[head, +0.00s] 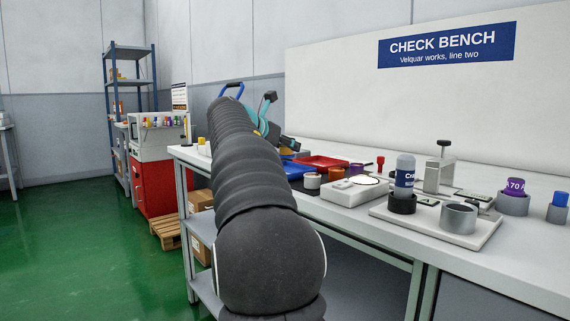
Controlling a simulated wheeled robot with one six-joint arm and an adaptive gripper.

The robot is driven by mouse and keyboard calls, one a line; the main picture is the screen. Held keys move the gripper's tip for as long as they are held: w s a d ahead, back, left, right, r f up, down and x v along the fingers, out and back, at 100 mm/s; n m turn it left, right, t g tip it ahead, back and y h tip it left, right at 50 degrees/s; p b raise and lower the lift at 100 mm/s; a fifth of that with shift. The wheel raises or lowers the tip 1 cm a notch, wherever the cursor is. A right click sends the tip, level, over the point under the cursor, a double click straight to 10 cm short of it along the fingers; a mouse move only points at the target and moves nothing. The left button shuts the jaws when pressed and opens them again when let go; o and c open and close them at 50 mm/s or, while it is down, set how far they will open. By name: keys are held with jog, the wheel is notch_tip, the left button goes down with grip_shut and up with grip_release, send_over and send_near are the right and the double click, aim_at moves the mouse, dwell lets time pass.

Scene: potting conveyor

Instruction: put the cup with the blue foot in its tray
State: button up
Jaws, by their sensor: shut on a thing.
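My gripper (287,143) is small and far off at the end of my dark arm, which hides most of it. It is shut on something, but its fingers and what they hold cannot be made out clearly. A bit of orange shows just below it. A blue tray (298,171) and a red tray (326,163) lie on the bench close to it, to the right of my arm. No blue foot can be made out on any cup.
A white device with a round plate (357,187) stands right of the trays. Farther right are a fixture board (437,226) with a labelled bottle (405,172), a grey holder (513,205) and a blue-capped item (558,206).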

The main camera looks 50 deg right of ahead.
jog(key=shift+w+f+b, duration=0.15)
jog(key=shift+f+b, duration=0.85)
jog(key=shift+f, duration=1.05)
jog(key=shift+f, duration=0.2)
jog(key=o, duration=1.2)
jog(key=shift+r, duration=0.1)
jog(key=shift+a+r, duration=0.1)
jog(key=shift+r, duration=0.1)
jog(key=p+v, duration=0.1)
jog(key=v, duration=1)
jog(key=shift+a+p, duration=0.35)
jog(key=shift+a, duration=0.05)
jog(key=shift+r, duration=0.1)
